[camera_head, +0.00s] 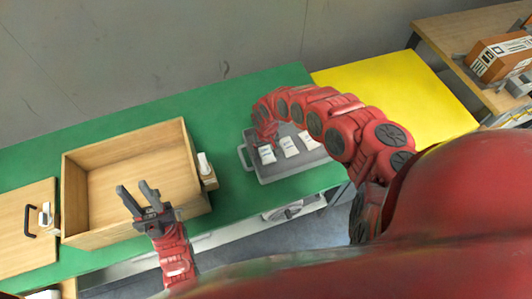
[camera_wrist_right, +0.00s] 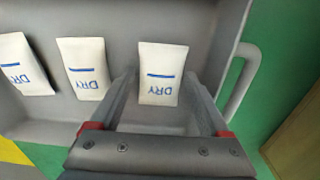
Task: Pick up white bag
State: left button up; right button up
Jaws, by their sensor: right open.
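Three white bags marked "DRY" lie in a row in a grey tray (camera_head: 297,168). The leftmost one in the head view is a white bag (camera_head: 267,154). In the right wrist view this white bag (camera_wrist_right: 161,75) lies between the fingers of my right gripper (camera_wrist_right: 158,92), which is open around or just above it. Another white bag (camera_wrist_right: 84,68) lies beside it, and a third white bag (camera_wrist_right: 22,64) is at the left edge. In the head view my right gripper is mostly hidden by its arm. My left gripper (camera_head: 138,197) is open and empty over the wooden box's front.
A wooden box (camera_head: 188,142) stands empty on the green table (camera_head: 232,186), left of the tray. A small white device (camera_head: 204,163) is beside it. The tray has a grey handle (camera_wrist_right: 243,80). A yellow surface (camera_head: 400,90) is to the right.

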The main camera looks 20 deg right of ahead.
jog(key=c, duration=1.1)
jog(key=shift+c, duration=0.2)
jog(key=shift+r, duration=0.1)
